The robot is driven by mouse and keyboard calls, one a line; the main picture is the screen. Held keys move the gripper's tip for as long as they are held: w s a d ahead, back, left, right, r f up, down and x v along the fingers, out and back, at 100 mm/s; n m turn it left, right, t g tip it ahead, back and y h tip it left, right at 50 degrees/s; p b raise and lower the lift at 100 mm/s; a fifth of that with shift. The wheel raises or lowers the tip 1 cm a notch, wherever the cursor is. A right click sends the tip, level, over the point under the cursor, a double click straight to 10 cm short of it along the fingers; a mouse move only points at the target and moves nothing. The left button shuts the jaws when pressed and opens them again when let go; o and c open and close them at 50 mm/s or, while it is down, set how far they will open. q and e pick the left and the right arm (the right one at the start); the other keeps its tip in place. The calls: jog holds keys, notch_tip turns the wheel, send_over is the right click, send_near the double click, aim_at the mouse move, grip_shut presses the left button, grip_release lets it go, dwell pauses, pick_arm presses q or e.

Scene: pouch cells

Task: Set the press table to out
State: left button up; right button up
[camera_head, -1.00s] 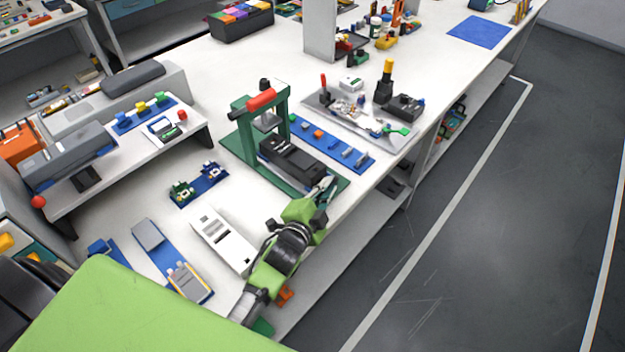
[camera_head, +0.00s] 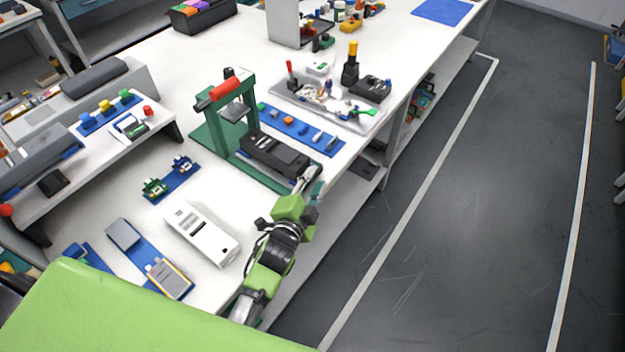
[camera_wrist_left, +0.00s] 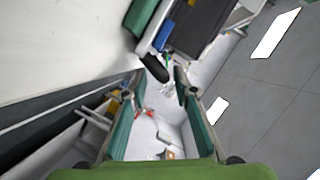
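The press is a green frame with a red handle (camera_head: 217,93) on a green base plate on the white bench. The press table (camera_head: 273,152) is a long black block on that plate, reaching from under the frame toward the bench's front edge. My left gripper (camera_head: 308,184) is at the block's front end, above the bench edge; contact cannot be told. In the left wrist view the gripper's two fingers (camera_wrist_left: 158,96) are apart with nothing held between them. A short dark bar (camera_wrist_left: 155,68) shows just ahead of them. My right gripper is not in view.
A blue strip with small parts (camera_head: 302,131) lies right of the press. A grey tray of tools (camera_head: 325,100) is behind it. A white device (camera_head: 203,235) lies in front of the press. The floor right of the bench is clear.

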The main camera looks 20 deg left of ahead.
pick_arm(q)
jog(key=shift+s+r, duration=0.1)
jog(key=v, duration=1.1)
jog(key=shift+s, duration=0.4)
